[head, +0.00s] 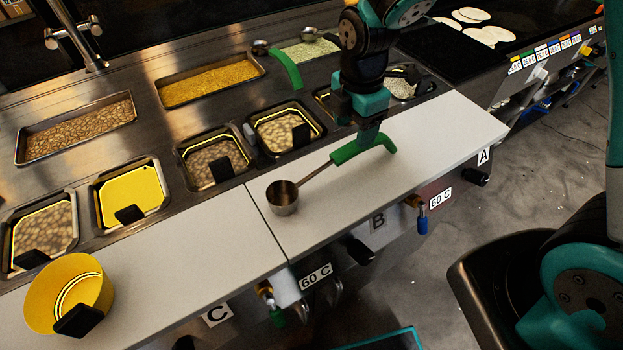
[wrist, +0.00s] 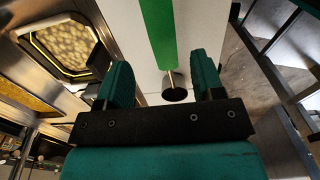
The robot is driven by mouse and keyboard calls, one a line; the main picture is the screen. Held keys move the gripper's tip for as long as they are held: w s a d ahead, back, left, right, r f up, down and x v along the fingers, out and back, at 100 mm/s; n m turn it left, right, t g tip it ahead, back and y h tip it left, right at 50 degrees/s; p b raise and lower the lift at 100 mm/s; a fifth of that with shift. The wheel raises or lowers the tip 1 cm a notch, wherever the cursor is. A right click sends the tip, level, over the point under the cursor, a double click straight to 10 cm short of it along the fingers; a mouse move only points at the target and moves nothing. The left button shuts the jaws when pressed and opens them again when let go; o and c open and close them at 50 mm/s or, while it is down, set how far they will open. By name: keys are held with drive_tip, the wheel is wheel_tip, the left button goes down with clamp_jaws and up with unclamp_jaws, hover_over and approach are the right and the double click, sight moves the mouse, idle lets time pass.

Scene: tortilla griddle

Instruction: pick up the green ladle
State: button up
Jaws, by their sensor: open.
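The green ladle lies on the white counter, with its metal cup (head: 283,197) to the left and its curved green handle (head: 350,152) to the right. My gripper (head: 366,142) is right at the green handle in the head view. In the wrist view the green handle (wrist: 158,30) runs between the two open fingers of my gripper (wrist: 155,85), and the dark cup (wrist: 174,88) shows below it. The fingers look apart from the handle on both sides. Whether they reach down around it is hard to tell.
A second green-handled ladle (head: 286,70) rests by the back food trays. Several sunken trays, such as one of yellow food (head: 210,83), line the steel top. A yellow container (head: 68,293) stands at the counter's left end. The white counter (head: 440,130) is bare right of the handle.

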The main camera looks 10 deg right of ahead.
sight(352, 147)
drive_tip(key=shift+s+f+p, duration=0.2)
drive_tip(key=shift+f+p, duration=0.65)
drive_tip(key=shift+f, duration=2.5)
drive_tip(key=c, duration=1)
drive_tip(key=shift+r, duration=0.1)
wheel_tip(352, 147, up, 20)
drive_tip(key=b, duration=0.2)
